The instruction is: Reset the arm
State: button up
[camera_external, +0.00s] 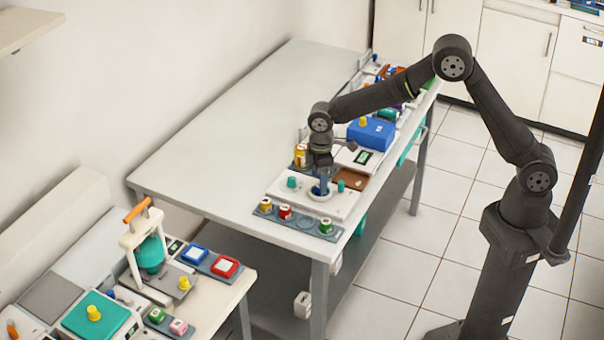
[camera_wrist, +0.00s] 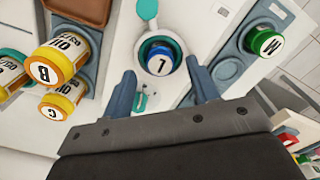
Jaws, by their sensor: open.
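My arm reaches over the long grey table (camera_external: 235,130) with the wrist pointing down. My gripper (camera_external: 322,190) is over the white device at the table's near end. In the wrist view my gripper (camera_wrist: 160,78) is open, its two blue-grey fingers apart. A blue-topped jar (camera_wrist: 160,61) with a dark mark sits in the round white and teal holder (camera_wrist: 180,45) just beyond and between the fingertips. The fingers do not appear closed on it. In the external view the arm mostly hides this jar.
A rack with a green-capped jar (camera_wrist: 265,42) marked M and empty round recesses is at the right. Several yellow-capped jars (camera_wrist: 45,70) stand close at the left. A blue box (camera_external: 371,134) stands behind the gripper. The table's left part is clear.

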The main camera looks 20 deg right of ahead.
notch_tip(320, 180, up, 6)
jog(key=shift+f, duration=0.15)
jog(key=s+a+f, duration=0.1)
jog(key=s+a, duration=0.1)
jog(key=s, duration=0.1)
jog(key=s+a+f, duration=0.2)
jog(key=s+a, duration=0.1)
jog(key=s+a+f, duration=0.2)
jog(key=s, duration=0.1)
jog(key=shift+a, duration=0.15)
jog(key=f, duration=0.3)
jog(key=shift+s+a, duration=0.15)
jog(key=shift+a, duration=0.05)
jog(key=shift+f, duration=0.45)
